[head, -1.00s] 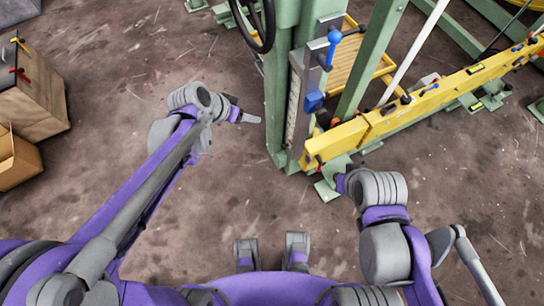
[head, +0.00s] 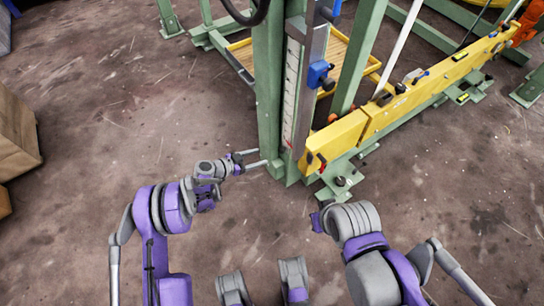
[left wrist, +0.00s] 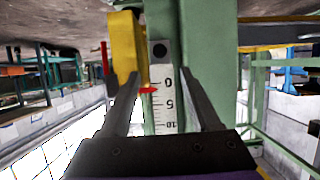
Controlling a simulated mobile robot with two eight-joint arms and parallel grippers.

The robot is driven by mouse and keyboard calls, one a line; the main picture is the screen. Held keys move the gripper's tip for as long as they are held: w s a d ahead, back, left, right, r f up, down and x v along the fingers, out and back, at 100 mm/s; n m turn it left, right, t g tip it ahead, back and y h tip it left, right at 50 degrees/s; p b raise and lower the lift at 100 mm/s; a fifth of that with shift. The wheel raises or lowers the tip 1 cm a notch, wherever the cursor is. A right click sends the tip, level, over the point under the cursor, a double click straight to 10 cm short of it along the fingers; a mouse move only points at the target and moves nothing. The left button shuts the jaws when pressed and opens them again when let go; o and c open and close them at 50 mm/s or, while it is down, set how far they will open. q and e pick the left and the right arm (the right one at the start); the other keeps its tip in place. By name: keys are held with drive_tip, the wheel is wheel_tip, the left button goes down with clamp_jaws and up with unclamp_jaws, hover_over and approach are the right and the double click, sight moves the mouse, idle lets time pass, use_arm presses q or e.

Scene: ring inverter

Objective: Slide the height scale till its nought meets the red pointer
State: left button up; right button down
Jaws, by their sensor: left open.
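The height scale (head: 290,92) is a white strip with dark marks, upright on the green post in the head view. In the left wrist view the scale (left wrist: 165,108) appears with its numbers upside down and its nought near the top. The red pointer (left wrist: 149,89) points at it from the left, slightly below the nought in the picture, between 0 and 5. My left gripper (head: 259,158) is open beside the foot of the post. In the left wrist view its fingers (left wrist: 165,92) stand on either side of the scale, with gaps. My right gripper's fingers do not show.
A yellow beam (head: 400,100) on green feet runs off to the back right. The floor left of the post is clear.

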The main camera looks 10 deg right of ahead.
sight(280, 151)
use_arm(q)
drive_tip(key=b+x, duration=0.1)
drive_tip(key=x, duration=0.9)
drive_tip(key=shift+w+d+f, duration=0.15)
drive_tip(key=shift+d+f, duration=0.05)
drive_tip(key=shift+d, duration=0.15)
drive_tip(key=shift+c, duration=0.2)
clamp_jaws()
drive_tip(key=shift+b, duration=0.3)
idle(0.5)
